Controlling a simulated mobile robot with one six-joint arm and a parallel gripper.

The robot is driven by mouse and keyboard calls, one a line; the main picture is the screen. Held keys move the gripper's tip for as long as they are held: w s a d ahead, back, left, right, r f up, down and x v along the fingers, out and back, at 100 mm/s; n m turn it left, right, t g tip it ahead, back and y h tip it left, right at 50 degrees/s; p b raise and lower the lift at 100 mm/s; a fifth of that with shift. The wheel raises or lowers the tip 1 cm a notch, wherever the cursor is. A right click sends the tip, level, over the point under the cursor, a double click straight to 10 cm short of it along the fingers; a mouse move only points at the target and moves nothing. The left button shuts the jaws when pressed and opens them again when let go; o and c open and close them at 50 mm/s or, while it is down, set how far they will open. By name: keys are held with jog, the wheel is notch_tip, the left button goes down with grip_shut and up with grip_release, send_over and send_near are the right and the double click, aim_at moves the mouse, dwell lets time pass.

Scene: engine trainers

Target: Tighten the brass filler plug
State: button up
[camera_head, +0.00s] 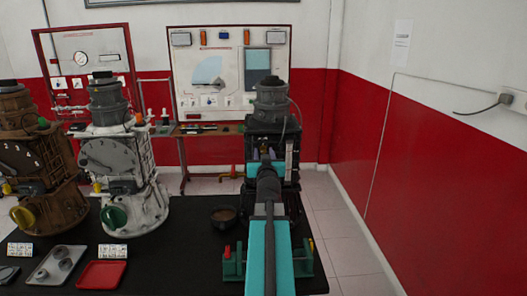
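My gripper (266,165) is in front of the black engine trainer (285,135) at the right of the bench. My teal and grey arm runs straight ahead and hides most of the gripper and the trainer's lower front. I cannot tell whether the fingers are open or shut, or whether they touch anything. A small yellowish spot (265,150) shows just above the gripper on the black trainer. It may be the brass filler plug, but it is too small to be sure. Small yellow fittings also show on the white trainer (97,187) and the rusty brown trainer (7,188).
A dark bowl (224,218) stands left of my arm. A grey tray (42,276) with round parts, a red tray (102,275) and label cards (112,251) lie at front left. Green blocks (232,266) flank my arm. The red and white wall (430,150) is at right.

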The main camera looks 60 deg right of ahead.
jog(key=shift+w+d, duration=0.3)
jog(key=shift+d, duration=0.15)
grip_shut()
